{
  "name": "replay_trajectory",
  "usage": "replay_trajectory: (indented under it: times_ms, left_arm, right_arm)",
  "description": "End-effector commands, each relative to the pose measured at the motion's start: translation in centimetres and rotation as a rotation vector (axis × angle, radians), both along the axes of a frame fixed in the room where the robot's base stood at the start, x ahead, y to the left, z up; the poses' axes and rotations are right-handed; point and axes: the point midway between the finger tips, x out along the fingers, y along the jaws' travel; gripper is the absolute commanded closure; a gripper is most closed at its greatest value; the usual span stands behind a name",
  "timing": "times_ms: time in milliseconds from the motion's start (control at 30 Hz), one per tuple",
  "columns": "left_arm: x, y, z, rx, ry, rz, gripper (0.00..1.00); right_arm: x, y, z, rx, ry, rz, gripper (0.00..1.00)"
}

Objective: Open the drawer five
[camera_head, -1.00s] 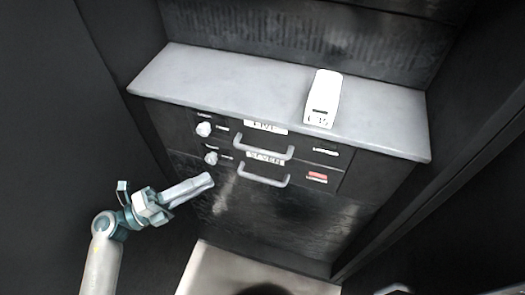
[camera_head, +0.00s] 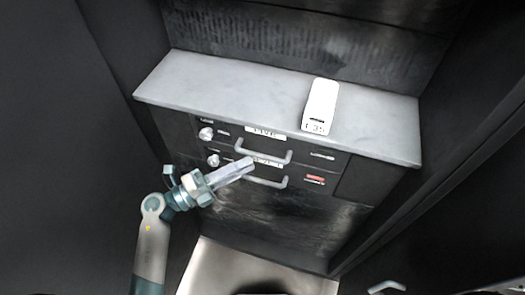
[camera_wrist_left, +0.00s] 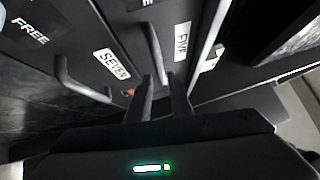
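Drawer five, marked by a FIVE label (camera_wrist_left: 182,41) in the left wrist view, is the upper drawer of the dark cabinet under the grey counter. Its grey bar handle (camera_head: 270,157) runs across the front; it also shows in the left wrist view (camera_wrist_left: 153,42). The drawer looks closed. My left gripper (camera_head: 248,162) is at the left part of this handle, its fingers open with a narrow gap (camera_wrist_left: 162,82). One end of the handle appears close to or between the fingertips; contact is unclear. My right gripper is not in view.
The lower drawer, with a SEVEN label (camera_wrist_left: 111,63), has its own handle (camera_head: 270,182) just below. White knobs (camera_head: 206,134) sit left of the handles. A white device (camera_head: 321,104) stands on the counter (camera_head: 220,80). Dark walls close in both sides.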

Motion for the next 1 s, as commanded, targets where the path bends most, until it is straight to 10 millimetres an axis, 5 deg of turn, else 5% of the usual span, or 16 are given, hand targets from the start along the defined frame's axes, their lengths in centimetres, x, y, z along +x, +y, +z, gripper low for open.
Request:
replay_trajectory:
  times_ms: [400,833,900,1000]
  left_arm:
    - [2.5,-5.0,1.0,-0.001,0.0,0.001,0.81]
    - [2.8,-5.5,0.9,0.0,0.0,0.0,0.81]
    - [2.8,-5.5,0.9,0.0,0.0,0.0,0.97]
    - [2.8,-5.5,0.9,0.0,0.0,0.0,1.0]
  right_arm:
    - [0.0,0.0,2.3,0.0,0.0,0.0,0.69]
    - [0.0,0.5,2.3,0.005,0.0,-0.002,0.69]
    - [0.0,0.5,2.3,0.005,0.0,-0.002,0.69]
    - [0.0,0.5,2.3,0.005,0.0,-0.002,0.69]
